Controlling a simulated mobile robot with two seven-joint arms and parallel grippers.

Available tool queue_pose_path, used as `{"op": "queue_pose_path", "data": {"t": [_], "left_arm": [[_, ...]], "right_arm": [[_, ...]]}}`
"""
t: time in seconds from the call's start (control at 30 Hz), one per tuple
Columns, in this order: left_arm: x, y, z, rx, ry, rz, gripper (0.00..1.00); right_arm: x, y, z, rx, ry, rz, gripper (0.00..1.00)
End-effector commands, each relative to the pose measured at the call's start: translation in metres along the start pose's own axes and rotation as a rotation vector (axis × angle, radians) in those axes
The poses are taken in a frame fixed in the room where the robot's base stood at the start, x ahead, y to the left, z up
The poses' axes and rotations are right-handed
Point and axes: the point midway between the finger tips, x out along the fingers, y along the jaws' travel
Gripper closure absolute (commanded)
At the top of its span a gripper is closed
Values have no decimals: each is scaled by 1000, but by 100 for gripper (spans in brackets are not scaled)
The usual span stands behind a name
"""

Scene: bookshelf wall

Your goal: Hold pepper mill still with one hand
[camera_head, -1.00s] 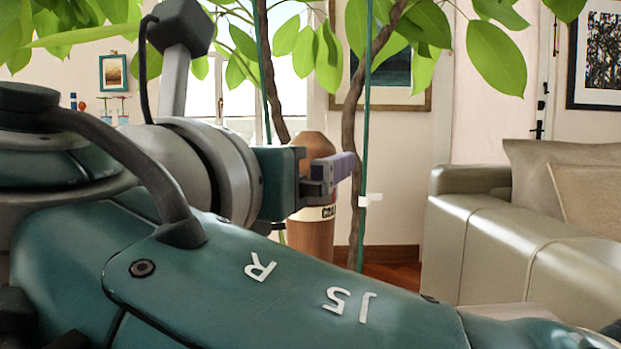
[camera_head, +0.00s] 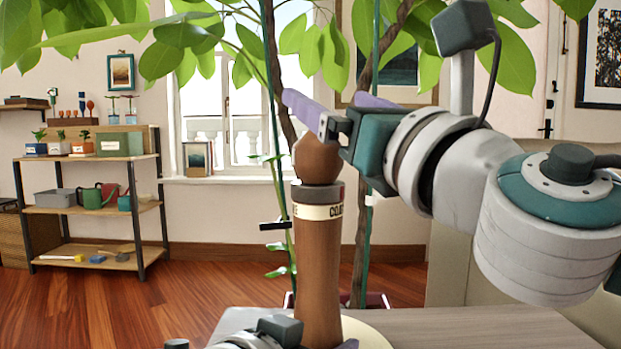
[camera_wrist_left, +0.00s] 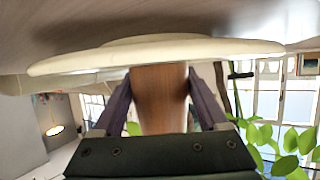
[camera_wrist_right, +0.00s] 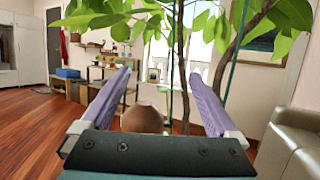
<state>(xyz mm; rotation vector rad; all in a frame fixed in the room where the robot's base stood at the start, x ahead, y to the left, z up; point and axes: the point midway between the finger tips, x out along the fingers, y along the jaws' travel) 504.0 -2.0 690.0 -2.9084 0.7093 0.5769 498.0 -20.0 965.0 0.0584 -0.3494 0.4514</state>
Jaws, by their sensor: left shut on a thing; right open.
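The pepper mill (camera_head: 318,258) is a tall brown wooden mill with a round knob and a pale lettered band. It stands upright on a round cream board (camera_head: 364,333) on the table. My left gripper (camera_wrist_left: 160,76) is shut on the mill's lower body, one finger on each side, close above the board. In the head view only a bit of it shows at the bottom edge. My right gripper (camera_head: 324,100) is open at the mill's top. In the right wrist view the knob (camera_wrist_right: 142,118) lies between its finger bases, nearer the left finger; contact cannot be told.
The grey wooden table (camera_head: 470,325) is clear to the right of the board. A potted plant with thin trunks (camera_head: 361,200) rises close behind the mill. A shelf unit (camera_head: 90,205) with pots and boxes stands at the far left, beyond open floor.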

Motion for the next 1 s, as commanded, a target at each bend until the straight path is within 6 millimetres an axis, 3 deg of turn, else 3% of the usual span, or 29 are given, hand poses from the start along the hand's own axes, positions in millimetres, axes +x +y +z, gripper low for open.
{"op": "queue_pose_path", "data": {"t": [0.1, 0.3, 0.5, 0.67, 1.0], "left_arm": [[0, -1, 5, -1, -10, -4, 99], [0, -1, 5, -2, -10, -3, 99], [0, -1, 5, -1, -9, -3, 99], [0, 0, 5, -2, -9, -2, 99], [0, 0, 5, -1, -9, -2, 99]], "right_arm": [[-22, -9, -4, 15, 84, 164, 5], [-63, -15, -15, 62, 256, 329, 5], [-79, -16, -22, 88, 337, 379, 5], [-63, -8, -27, 90, 340, 385, 5], [-3, 18, -49, 88, 341, 383, 5]]}}
